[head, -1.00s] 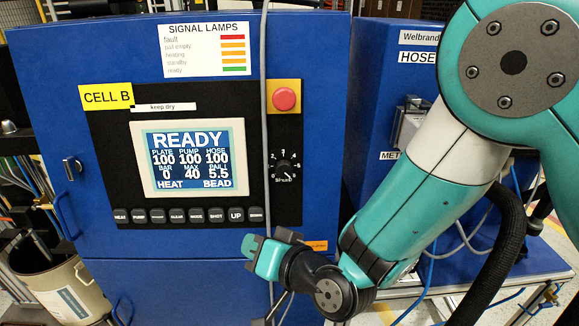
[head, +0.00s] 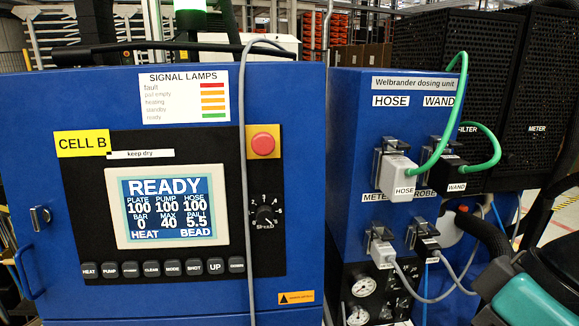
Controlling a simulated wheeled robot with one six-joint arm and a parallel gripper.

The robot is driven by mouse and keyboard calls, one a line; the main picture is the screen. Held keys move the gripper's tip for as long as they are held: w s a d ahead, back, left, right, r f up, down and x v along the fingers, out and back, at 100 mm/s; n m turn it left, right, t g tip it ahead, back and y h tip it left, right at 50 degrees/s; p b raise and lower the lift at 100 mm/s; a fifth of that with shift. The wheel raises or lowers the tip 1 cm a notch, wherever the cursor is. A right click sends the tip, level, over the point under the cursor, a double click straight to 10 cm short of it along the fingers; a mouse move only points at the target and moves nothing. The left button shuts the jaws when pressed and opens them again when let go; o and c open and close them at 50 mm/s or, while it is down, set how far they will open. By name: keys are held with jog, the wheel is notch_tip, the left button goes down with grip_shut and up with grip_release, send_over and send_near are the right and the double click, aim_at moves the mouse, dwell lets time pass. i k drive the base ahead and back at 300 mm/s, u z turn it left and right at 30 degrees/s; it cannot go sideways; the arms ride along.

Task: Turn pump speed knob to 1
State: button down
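The pump speed knob (head: 266,215) is a small round black dial on the black control panel (head: 90,200) of the blue cabinet. It sits below the red push button (head: 263,143) and right of the screen. Small white numbers ring it, with SPEED printed below. Its pointer is too small to read surely. The screen (head: 170,207) reads READY, with plate, pump and hose at 100, bar 0 and max 40. My gripper is out of view; only a teal and black part of my arm shows at the lower right.
A grey cable (head: 246,200) hangs down the cabinet front, just left of the knob. A row of black buttons (head: 163,268) runs under the screen. To the right stands the blue dosing unit (head: 400,90) with HOSE and WAND plugs, green and grey cables and gauges.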

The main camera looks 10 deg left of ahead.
aim_at(265, 215)
jog(key=z, duration=0.65)
jog(key=k, duration=0.85)
jog(key=u, duration=1.65)
